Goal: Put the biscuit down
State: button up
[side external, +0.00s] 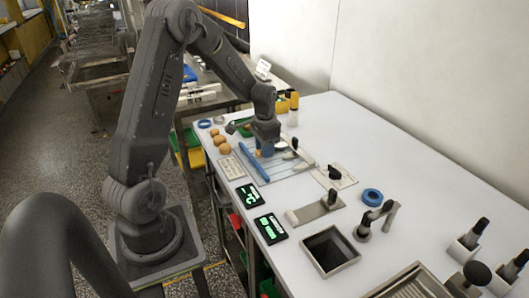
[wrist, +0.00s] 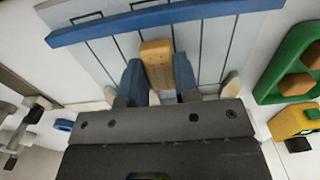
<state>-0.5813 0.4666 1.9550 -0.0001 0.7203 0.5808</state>
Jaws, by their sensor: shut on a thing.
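A tan biscuit (wrist: 157,62) sits between the blue fingertips of my gripper (wrist: 158,85) in the wrist view, and the gripper is shut on it. In the side view my gripper (side external: 265,152) is low over the pale lined plate (side external: 294,168), and only a sliver of the biscuit may show there. The plate (wrist: 205,60) lies behind the biscuit in the wrist view. A blue bar (wrist: 165,17) crosses the plate beyond the biscuit; it also shows in the side view (side external: 253,164). I cannot tell whether the biscuit touches the plate.
A green tray with brown pieces (wrist: 300,70) is at the right in the wrist view. Two dark displays (side external: 270,229), a blue ring (side external: 372,197) and a square opening (side external: 330,250) are nearer the camera.

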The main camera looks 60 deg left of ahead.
jog(key=shift+f, duration=0.85)
jog(key=shift+f, duration=0.1)
jog(key=o, duration=0.7)
jog(key=shift+o, duration=0.2)
notch_tip(320, 180, up, 12)
jog(key=s+d+r+t, duration=0.1)
jog(key=s+d+r, duration=0.1)
jog(key=d+r, duration=0.3)
jog(key=s+d+r+t, duration=0.1)
jog(key=s+d+r, duration=0.2)
jog(key=d, duration=0.4)
jog(key=s+d+r+t, duration=0.1)
jog(key=s+d+t, duration=0.2)
jog(key=s+d, duration=0.8)
jog(key=shift+t, duration=0.3)
